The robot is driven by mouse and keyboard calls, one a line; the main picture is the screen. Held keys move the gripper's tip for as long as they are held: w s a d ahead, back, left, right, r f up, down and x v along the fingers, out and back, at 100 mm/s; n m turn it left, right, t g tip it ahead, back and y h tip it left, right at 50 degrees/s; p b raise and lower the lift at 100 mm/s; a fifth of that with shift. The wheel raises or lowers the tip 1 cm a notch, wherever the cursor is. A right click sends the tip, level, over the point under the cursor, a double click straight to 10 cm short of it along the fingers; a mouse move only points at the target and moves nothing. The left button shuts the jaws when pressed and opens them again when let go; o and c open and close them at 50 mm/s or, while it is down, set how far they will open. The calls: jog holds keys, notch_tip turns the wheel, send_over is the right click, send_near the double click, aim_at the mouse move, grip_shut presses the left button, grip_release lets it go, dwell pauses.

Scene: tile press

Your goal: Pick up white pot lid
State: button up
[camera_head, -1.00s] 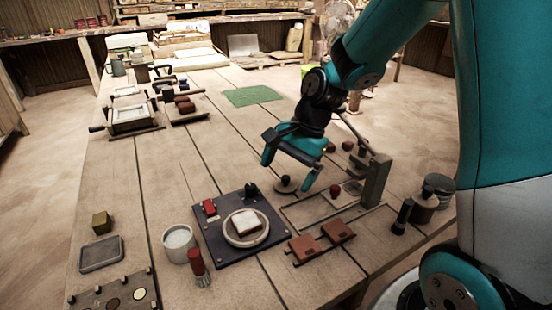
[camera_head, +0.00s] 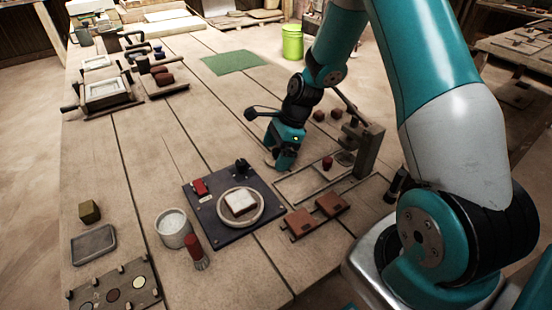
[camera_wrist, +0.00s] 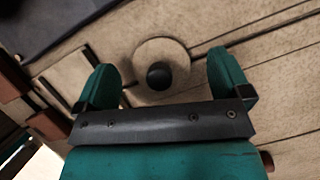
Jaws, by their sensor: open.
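The white pot lid (camera_wrist: 160,60) is a pale round disc with a dark knob, lying flat on the table. In the wrist view it shows between and just beyond my two fingertips, its knob roughly centred. My gripper (camera_head: 284,163) is open and empty, pointing down above the lid, with its teal fingers spread on either side in the wrist view (camera_wrist: 163,75). I cannot tell the remaining height. A pale round pot (camera_head: 173,230) stands further left on the table.
A dark board (camera_head: 213,229) holding a round plate with a white square block lies left of my gripper. Red-brown blocks (camera_head: 301,223) lie in front, and a wooden post (camera_head: 369,151) stands to the right. Bare table lies behind, towards the green mat (camera_head: 234,63).

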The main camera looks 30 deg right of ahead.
jog(key=c, duration=1)
